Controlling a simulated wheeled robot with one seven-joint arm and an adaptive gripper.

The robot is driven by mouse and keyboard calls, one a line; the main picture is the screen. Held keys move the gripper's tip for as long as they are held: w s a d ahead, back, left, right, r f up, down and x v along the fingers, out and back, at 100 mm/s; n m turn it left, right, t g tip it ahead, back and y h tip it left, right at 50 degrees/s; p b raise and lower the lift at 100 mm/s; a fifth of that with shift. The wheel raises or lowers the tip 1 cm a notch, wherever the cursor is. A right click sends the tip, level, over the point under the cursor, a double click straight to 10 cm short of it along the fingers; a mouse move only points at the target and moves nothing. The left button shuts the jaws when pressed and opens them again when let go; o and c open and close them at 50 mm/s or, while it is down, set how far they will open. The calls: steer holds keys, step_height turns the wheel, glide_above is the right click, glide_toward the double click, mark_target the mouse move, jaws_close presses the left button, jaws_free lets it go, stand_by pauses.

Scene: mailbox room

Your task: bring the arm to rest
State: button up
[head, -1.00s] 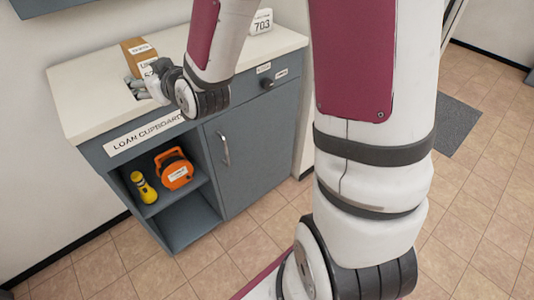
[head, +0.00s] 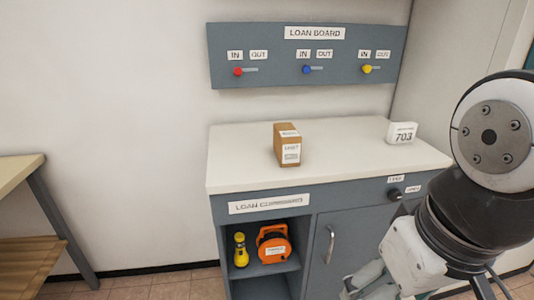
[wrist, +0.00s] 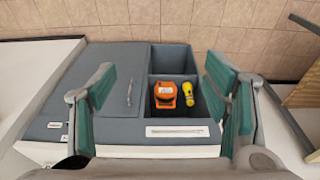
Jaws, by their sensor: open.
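My gripper (wrist: 162,100) is open and empty in the wrist view, its two green-padded fingers wide apart. Beyond them lies the front of the grey loan cupboard (wrist: 100,90), with nothing between the fingertips. In the head view my arm stands at the right, its wrist bent down in front of the cupboard (head: 365,240). Only part of the gripper shows there, near the bottom edge, and its fingertips are not clear. A brown box (head: 287,146) with white labels stands upright on the cupboard's white top, apart from my gripper.
An orange case (head: 273,245) and a yellow torch (head: 241,250) sit in the open upper compartment. A white 703 block (head: 402,133) stands at the top's right. The loan board (head: 305,55) with red, blue and yellow sliders hangs above. A wooden-topped table (head: 20,167) stands left.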

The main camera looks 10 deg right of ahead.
steer(key=shift+s, duration=0.6)
steer(key=shift+r, duration=0.15)
step_height(320, 180, up, 12)
steer(key=t+p, duration=0.2)
steer(key=p, duration=0.9)
steer(key=shift+d+r, duration=0.2)
steer(key=shift+r, duration=0.05)
